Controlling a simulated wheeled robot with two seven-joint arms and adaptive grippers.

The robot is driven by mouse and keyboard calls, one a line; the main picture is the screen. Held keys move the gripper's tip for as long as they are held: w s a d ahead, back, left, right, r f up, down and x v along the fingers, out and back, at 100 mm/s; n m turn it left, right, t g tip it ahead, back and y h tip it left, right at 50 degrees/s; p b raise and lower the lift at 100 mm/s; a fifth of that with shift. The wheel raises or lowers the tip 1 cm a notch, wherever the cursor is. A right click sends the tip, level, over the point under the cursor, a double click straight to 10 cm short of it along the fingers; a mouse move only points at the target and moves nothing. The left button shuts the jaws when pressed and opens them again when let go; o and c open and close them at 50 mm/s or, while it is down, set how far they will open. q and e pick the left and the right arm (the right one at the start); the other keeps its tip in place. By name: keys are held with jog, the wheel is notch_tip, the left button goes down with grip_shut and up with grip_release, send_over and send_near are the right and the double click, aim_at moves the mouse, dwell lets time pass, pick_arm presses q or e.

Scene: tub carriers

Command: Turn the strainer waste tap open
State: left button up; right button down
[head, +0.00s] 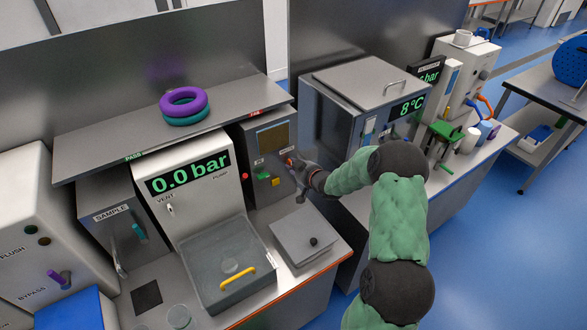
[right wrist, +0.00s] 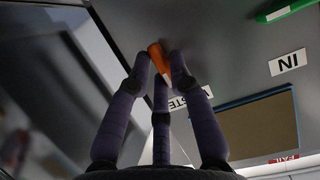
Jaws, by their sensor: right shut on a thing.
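The strainer is a grey box (head: 250,132) with a dark screen, under the right end of the shelf. Its orange waste tap handle (right wrist: 157,57) shows between my fingertips in the right wrist view, beside a label partly hidden by a finger that reads "W…STE". My right gripper (head: 296,168) is at the strainer's right side and shut on this handle; its fingers also show in the right wrist view (right wrist: 160,68). Fingers cover part of the handle, so its exact angle is hard to tell. My left gripper is not in view.
A green handle (right wrist: 288,10) sits near the "IN" label. A grey cabinet reading 8°C (head: 345,100) stands close right of my gripper. A shelf (head: 110,140) with purple and teal rings (head: 184,103) lies above. A lidded tub (head: 228,268) and a square plate (head: 308,232) are in front.

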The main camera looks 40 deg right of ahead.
jog(key=shift+s+d+f, duration=0.1)
jog(key=c, duration=1.1)
grip_release()
jog(key=shift+d, duration=0.1)
jog(key=v, duration=1.2)
